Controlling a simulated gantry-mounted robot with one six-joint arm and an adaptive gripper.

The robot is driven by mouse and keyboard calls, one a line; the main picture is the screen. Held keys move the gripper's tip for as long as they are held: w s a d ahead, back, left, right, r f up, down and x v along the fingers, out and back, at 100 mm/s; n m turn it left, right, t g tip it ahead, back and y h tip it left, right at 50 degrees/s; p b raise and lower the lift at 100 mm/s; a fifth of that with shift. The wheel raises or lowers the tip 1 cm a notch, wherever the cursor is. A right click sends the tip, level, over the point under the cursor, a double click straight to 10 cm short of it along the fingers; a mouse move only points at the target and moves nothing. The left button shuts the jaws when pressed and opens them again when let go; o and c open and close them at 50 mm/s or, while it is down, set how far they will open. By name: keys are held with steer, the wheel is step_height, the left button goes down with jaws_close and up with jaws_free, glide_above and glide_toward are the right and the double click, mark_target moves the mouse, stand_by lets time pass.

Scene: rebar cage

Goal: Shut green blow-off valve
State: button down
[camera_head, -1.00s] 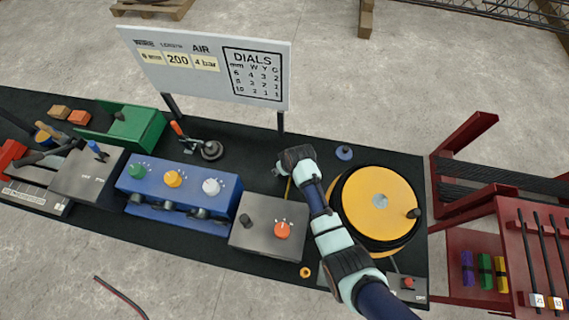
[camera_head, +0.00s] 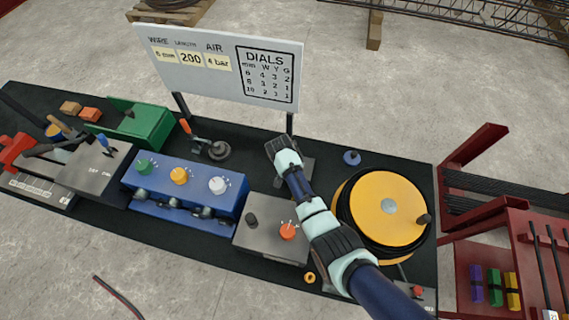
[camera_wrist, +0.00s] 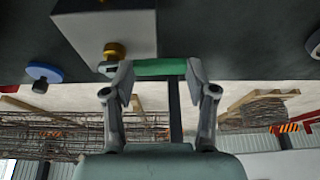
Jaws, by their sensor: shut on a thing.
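The green handle (camera_wrist: 160,67) of the blow-off valve lies level across the wrist view, between my two fingertips. My gripper (camera_wrist: 160,75) is shut on it, with one finger at each end of the green part. The handle sits beside a brass fitting (camera_wrist: 114,50) on a grey block (camera_wrist: 108,28). In the head view my gripper (camera_head: 283,149) is over the bench behind the grey box with the orange knob. There my wrist hides the handle, and only part of the grey block (camera_head: 305,168) shows.
A yellow reel (camera_head: 385,208) stands to the right, with a blue disc (camera_head: 352,157) behind it. The grey box with an orange knob (camera_head: 288,231) and a blue dial unit (camera_head: 215,208) are to the left. The sign board (camera_head: 222,68) stands at the back.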

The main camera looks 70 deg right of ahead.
steer(key=shift+d+m, duration=0.1)
steer(key=shift+m, duration=0.2)
steer(key=shift+c, duration=1.7)
jaws_free()
steer(key=v, duration=1.2)
steer(key=shift+w+d, duration=0.1)
